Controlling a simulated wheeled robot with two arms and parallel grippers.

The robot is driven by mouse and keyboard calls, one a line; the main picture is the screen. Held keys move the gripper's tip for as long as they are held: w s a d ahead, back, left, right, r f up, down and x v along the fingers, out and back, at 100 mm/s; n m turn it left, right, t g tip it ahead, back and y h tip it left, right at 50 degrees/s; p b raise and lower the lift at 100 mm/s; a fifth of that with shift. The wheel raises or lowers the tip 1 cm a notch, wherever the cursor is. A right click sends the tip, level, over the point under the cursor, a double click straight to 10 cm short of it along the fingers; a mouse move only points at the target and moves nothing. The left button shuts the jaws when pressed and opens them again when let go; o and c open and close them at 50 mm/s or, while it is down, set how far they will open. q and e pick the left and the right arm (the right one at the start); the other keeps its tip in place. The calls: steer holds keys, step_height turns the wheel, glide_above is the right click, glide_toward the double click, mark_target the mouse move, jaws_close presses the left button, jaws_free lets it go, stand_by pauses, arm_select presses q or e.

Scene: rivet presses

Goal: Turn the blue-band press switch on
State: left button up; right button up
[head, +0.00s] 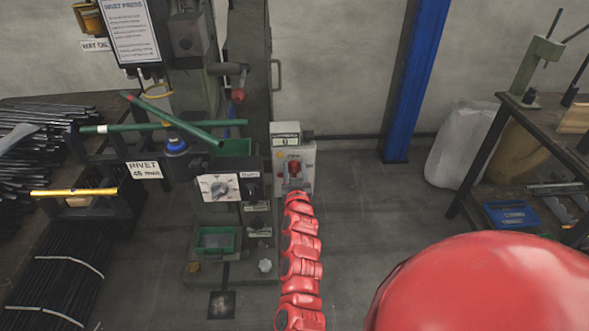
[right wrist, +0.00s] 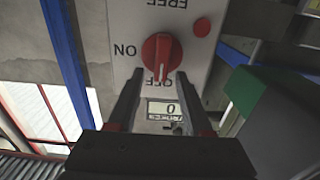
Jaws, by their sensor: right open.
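The switch is a red rotary knob (right wrist: 160,58) on a light grey panel (right wrist: 122,68), seen upside down in the right wrist view. The labels ON, OFF and FREE surround it, and its white pointer mark faces OFF. In the head view the switch box (head: 308,160) stands at the right side of the green-grey press (head: 249,80). My right gripper (right wrist: 157,76) is open, its two fingers at either side of the knob's lower part; contact cannot be told. In the head view its tip is at the box. My left gripper is out of view.
A counter (right wrist: 162,108) reading 0 and a red button (right wrist: 202,27) are near the knob. A blue post (head: 415,80) stands behind, right of the press. A workbench (head: 540,115) is at right, racks of dark rods (head: 70,260) at left.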

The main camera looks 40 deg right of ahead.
jaws_close()
stand_by(0.3)
steer(key=shift+d, duration=0.1)
steer(key=m, duration=0.1)
steer(key=m+b, duration=0.1)
steer(key=m, duration=0.1)
steer(key=d+m, duration=0.1)
steer(key=shift+s+f+m+b, duration=0.1)
steer(key=shift+s+m+b, duration=0.15)
steer(key=shift+m+b, duration=0.15)
steer(key=shift+s+d+f+m+b, duration=0.15)
steer(key=shift+f+m+b, duration=0.3)
steer(key=shift+m, duration=1.7)
steer(key=shift+s+d+f+m+b, duration=0.1)
steer(key=shift+d+f+m+b, duration=0.35)
steer(key=shift+m, duration=1.75)
steer(key=shift+s+a+f+m+b, duration=0.15)
steer(key=shift+m+b, duration=0.55)
steer(key=shift+m, duration=1.45)
steer(key=shift+f, duration=0.1)
